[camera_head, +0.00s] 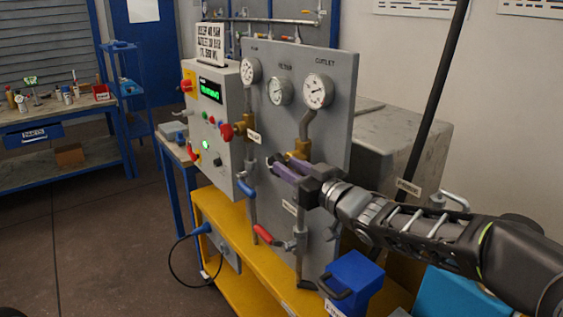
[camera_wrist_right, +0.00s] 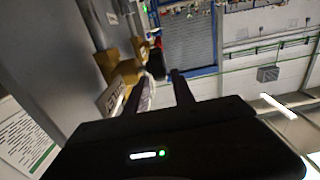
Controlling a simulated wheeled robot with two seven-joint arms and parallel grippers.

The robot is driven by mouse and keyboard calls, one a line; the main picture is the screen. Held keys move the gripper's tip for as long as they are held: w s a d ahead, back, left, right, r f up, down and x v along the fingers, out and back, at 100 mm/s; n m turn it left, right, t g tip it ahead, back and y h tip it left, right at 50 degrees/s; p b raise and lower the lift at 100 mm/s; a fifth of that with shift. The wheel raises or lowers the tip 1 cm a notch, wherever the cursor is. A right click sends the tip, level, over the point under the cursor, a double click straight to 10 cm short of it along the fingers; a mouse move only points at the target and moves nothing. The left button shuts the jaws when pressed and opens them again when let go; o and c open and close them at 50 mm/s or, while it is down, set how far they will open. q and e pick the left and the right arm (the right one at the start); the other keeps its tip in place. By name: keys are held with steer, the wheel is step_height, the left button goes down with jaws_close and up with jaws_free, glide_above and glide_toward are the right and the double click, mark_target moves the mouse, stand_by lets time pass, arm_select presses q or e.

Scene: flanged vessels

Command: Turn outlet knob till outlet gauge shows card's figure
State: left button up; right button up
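The outlet gauge (camera_head: 318,90) is a round white dial at the upper right of the grey panel; its reading is too small to tell. A white card (camera_head: 210,42) with black print stands on top of the control box; its figure is not legible. My right gripper (camera_head: 284,171) is in front of the brass outlet valve (camera_head: 300,152). In the right wrist view its two fingers (camera_wrist_right: 160,78) are apart, with a dark knob (camera_wrist_right: 155,64) just beyond or between their tips. I cannot tell whether they touch it. In the head view the knob is hidden. My left gripper is out of view.
The panel carries two other gauges (camera_head: 281,91) and a second brass valve with a red knob (camera_head: 226,132). A red lever (camera_head: 263,234) and a blue lever (camera_head: 246,188) sit lower.

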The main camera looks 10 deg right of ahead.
mark_target(281, 159)
steer(key=shift+x, duration=1.75)
steer(key=shift+c, duration=0.2)
jaws_close()
